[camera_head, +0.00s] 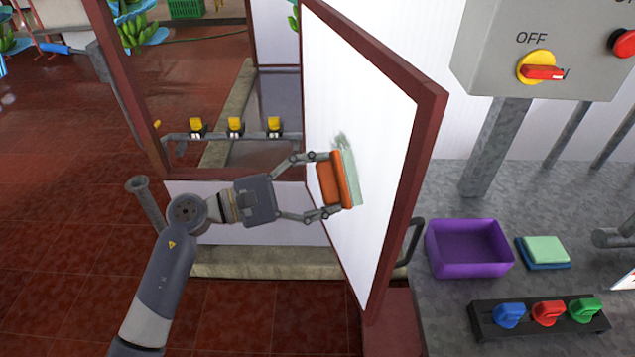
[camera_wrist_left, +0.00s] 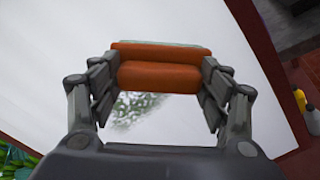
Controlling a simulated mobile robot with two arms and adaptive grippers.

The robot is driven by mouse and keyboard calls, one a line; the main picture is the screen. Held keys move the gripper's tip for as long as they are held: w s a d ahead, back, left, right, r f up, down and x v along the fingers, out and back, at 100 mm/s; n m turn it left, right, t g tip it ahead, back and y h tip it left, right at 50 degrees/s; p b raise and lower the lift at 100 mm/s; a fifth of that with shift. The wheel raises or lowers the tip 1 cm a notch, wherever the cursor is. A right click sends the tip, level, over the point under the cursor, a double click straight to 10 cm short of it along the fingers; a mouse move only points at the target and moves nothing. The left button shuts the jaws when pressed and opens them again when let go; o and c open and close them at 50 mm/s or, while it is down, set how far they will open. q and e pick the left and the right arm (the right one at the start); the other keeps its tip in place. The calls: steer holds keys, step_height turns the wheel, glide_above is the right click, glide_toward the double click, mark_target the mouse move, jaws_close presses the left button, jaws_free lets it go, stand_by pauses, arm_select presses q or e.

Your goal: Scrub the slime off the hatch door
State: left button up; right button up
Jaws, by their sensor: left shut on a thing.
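The hatch door (camera_head: 390,130) is a white panel in a dark red frame, standing open in the middle of the head view. A smudge of green slime (camera_head: 344,141) shows on its white face, just above the scrubber. In the left wrist view the slime (camera_wrist_left: 135,107) lies below the scrubber. My left gripper (camera_head: 325,184) is shut on an orange scrubber (camera_head: 329,183) with a pale green pad (camera_head: 351,178). The pad is at the door's face and appears to touch it. The scrubber hides part of the door. My right gripper is not in view.
Right of the door, a grey counter holds a purple bin (camera_head: 470,250), a green and blue sponge (camera_head: 543,251) and a black rack with coloured knobs (camera_head: 538,315). A grey control box (camera_head: 550,50) stands above. A rail with yellow clips (camera_head: 235,127) is behind my left gripper.

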arm_select(q)
steer(key=shift+d, duration=0.25)
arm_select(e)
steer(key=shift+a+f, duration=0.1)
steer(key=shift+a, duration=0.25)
arm_select(q)
steer(key=shift+w+d, duration=0.2)
steer(key=shift+d, duration=0.2)
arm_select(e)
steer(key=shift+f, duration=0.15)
arm_select(q)
steer(key=shift+w+d+b, duration=0.15)
steer(key=shift+d+b, duration=0.25)
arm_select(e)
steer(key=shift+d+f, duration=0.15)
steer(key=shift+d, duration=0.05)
